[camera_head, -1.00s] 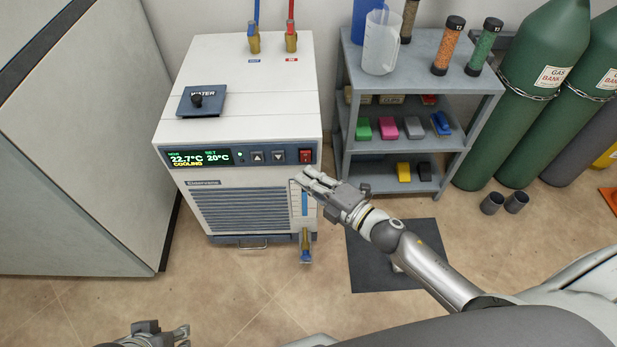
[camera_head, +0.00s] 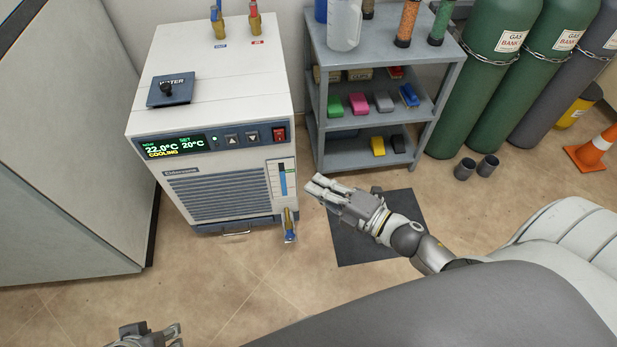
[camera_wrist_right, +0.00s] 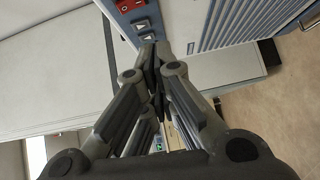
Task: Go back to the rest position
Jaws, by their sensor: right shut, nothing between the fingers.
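My right gripper (camera_head: 322,189) is shut and empty in the head view. It hangs to the right of the white chiller (camera_head: 222,85), in front of the shelf and apart from both. In the right wrist view its fingers (camera_wrist_right: 155,55) meet, with the chiller's panel and grille (camera_wrist_right: 235,25) beyond them. My left gripper (camera_head: 172,333) shows only in part at the bottom left edge of the head view, and its jaw state is unclear. The chiller display (camera_head: 175,146) reads 22.0°C, set 20°C, COOLING. The red switch (camera_head: 280,134) is at the panel's right end.
A grey shelf (camera_head: 385,61) with coloured boxes and a jug stands behind my right gripper. Green gas cylinders (camera_head: 490,70), two dark cups (camera_head: 476,167) and an orange cone (camera_head: 591,151) are at the right. A dark mat (camera_head: 345,240) lies on the floor. Floor at the front left is clear.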

